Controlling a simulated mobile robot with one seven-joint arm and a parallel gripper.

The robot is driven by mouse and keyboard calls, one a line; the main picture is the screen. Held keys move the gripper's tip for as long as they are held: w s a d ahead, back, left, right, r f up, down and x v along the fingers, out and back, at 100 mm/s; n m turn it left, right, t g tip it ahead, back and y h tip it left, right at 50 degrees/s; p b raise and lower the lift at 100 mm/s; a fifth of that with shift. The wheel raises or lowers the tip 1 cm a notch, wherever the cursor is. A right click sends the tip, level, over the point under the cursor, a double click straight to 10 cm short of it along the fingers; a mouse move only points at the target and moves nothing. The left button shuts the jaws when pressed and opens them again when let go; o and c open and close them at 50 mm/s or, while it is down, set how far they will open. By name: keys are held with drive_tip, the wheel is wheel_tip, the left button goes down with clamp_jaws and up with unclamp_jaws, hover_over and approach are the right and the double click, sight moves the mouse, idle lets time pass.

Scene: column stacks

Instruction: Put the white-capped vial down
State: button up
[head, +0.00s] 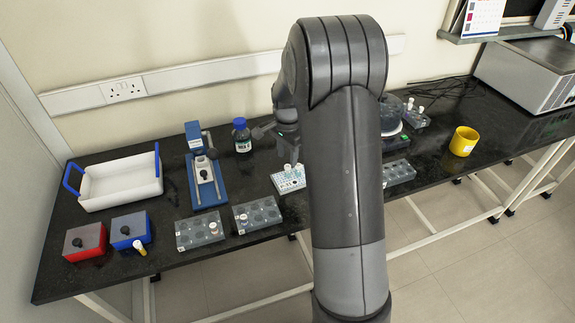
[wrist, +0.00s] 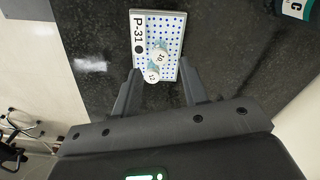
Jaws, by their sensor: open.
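A white rack (head: 289,184) marked P-31 stands on the black bench, and it also shows in the wrist view (wrist: 145,65). Two white-capped vials stand in it, one marked 10 (wrist: 159,58) and one marked 12 (wrist: 152,76). My gripper (wrist: 157,68) is open above the rack. The vial marked 12 is between its fingers, with a gap visible on each side. In the head view my gripper (head: 291,160) is over the rack, partly hidden by my arm. I cannot tell which vial the task means.
A blue-capped bottle (head: 242,136) stands left of the gripper. Clear racks (head: 200,233) and (head: 257,215) lie at the front left; another (head: 398,173) is right of my arm. A blue stand (head: 206,180), white tray (head: 120,180) and yellow cup (head: 463,141) stand farther off.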

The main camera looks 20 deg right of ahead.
sight(287, 167)
drive_tip(key=s+a+r+n+t, duration=0.1)
drive_tip(key=s+a+r+n, duration=0.2)
drive_tip(key=s+r, duration=0.5)
drive_tip(key=s+a+r+n+t, duration=0.25)
drive_tip(key=s+r, duration=0.25)
drive_tip(key=r, duration=0.5)
drive_tip(key=s+a+r+n+t, duration=0.2)
drive_tip(key=s+n, duration=0.6)
drive_tip(key=s, duration=0.9)
drive_tip(key=shift+a, duration=0.65)
